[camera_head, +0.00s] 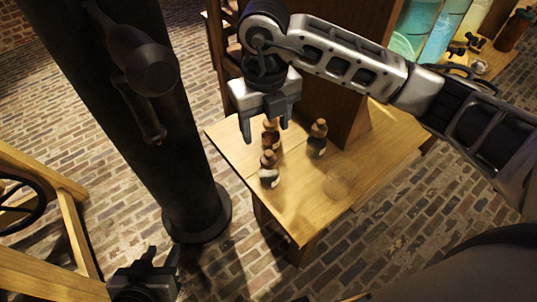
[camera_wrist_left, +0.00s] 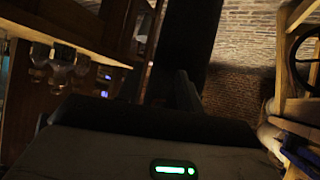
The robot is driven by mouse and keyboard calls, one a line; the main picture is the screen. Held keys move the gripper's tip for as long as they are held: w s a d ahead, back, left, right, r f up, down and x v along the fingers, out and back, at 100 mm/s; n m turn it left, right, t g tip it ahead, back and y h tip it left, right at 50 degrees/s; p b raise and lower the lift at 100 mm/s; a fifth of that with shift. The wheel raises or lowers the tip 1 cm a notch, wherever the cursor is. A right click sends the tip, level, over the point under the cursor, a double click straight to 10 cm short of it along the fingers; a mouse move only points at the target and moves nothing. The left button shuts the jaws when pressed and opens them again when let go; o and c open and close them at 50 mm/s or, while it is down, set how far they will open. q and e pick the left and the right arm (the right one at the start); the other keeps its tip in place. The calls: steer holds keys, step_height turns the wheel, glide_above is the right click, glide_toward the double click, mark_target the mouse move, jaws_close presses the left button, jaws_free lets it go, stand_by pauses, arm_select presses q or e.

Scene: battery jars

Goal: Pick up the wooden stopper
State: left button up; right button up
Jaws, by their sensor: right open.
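Three small dark bottles with pale labels stand on the wooden table, each topped by a round wooden stopper. One stopper (camera_head: 268,156) is on the front bottle (camera_head: 269,176), and another stopper (camera_head: 319,125) is on the right bottle (camera_head: 317,145). The third bottle (camera_head: 271,138) is behind the front one, partly hidden by my right gripper. My right gripper (camera_head: 265,131) is open, pointing down above the table's left end, with its fingers around or just over this third bottle. Contact cannot be told. My left gripper (camera_head: 164,250) is low at the bottom left, away from the table, its fingers apart and empty.
The wooden table (camera_head: 300,215) has a faint clear round object (camera_head: 338,184) on its right part. A wooden panel (camera_head: 335,110) rises behind the bottles. A thick black column (camera_head: 130,110) stands left. Large glass jars (camera_head: 415,25) stand at the back right.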

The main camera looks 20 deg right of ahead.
mark_target(269, 153)
step_height(269, 153, down, 4)
steer(key=shift+f, duration=0.25)
steer(key=shift+d+f+p, duration=0.15)
steer(key=shift+f+p, duration=0.1)
steer(key=shift+f, duration=1.05)
steer(key=shift+d+f+p, duration=0.15)
steer(key=shift+f+p, duration=0.1)
steer(key=shift+f, duration=1.05)
steer(key=c, duration=1)
